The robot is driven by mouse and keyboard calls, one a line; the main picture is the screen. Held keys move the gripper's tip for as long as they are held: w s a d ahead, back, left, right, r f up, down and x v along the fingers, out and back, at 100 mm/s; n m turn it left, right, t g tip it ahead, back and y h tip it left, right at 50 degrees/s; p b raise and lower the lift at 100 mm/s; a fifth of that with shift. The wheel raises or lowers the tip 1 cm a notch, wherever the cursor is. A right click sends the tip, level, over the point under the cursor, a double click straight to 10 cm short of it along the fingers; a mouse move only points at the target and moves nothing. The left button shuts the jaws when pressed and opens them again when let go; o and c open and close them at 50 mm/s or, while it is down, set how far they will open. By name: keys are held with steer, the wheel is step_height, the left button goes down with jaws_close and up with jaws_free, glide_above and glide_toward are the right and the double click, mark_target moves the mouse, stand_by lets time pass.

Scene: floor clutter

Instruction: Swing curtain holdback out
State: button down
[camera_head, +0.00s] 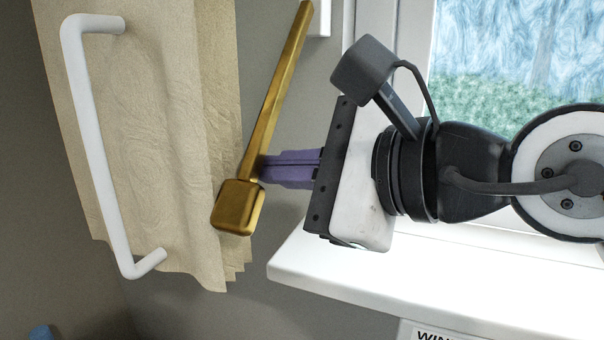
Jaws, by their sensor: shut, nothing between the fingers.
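The curtain holdback is a gold bar (277,90) with a thick squared block at its lower end, slanting down to the left in front of the curtain's right edge. The beige curtain (155,130) hangs in folds at the left. My gripper (266,168) comes in from the right with its purple fingers shut. The fingertips are at the bar just above the block, on its right side; I cannot tell if they touch it.
A white bent handle (97,160) stands in front of the curtain at the left. A white window sill (370,290) and window frame lie below and behind my arm. A sign (440,334) shows partly at the bottom. A small blue thing (42,333) is at the bottom left.

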steer(key=s+a+r+m+g+p, duration=0.1)
steer(key=s+r+m+p, duration=0.2)
steer(key=r, duration=0.3)
steer(key=s+a+r+m+g+p, duration=0.1)
steer(key=s+r+m+g+p, duration=0.1)
steer(key=r, duration=0.5)
steer(key=shift+s+r+m+p, duration=0.3)
steer(key=shift+s+m+p, duration=0.2)
steer(key=shift+s+p, duration=0.4)
steer(key=shift+w+r, duration=0.1)
steer(key=shift+a, duration=0.1)
steer(key=shift+s+a, duration=0.2)
steer(key=shift+s, duration=0.5)
steer(key=shift+d+r, duration=0.1)
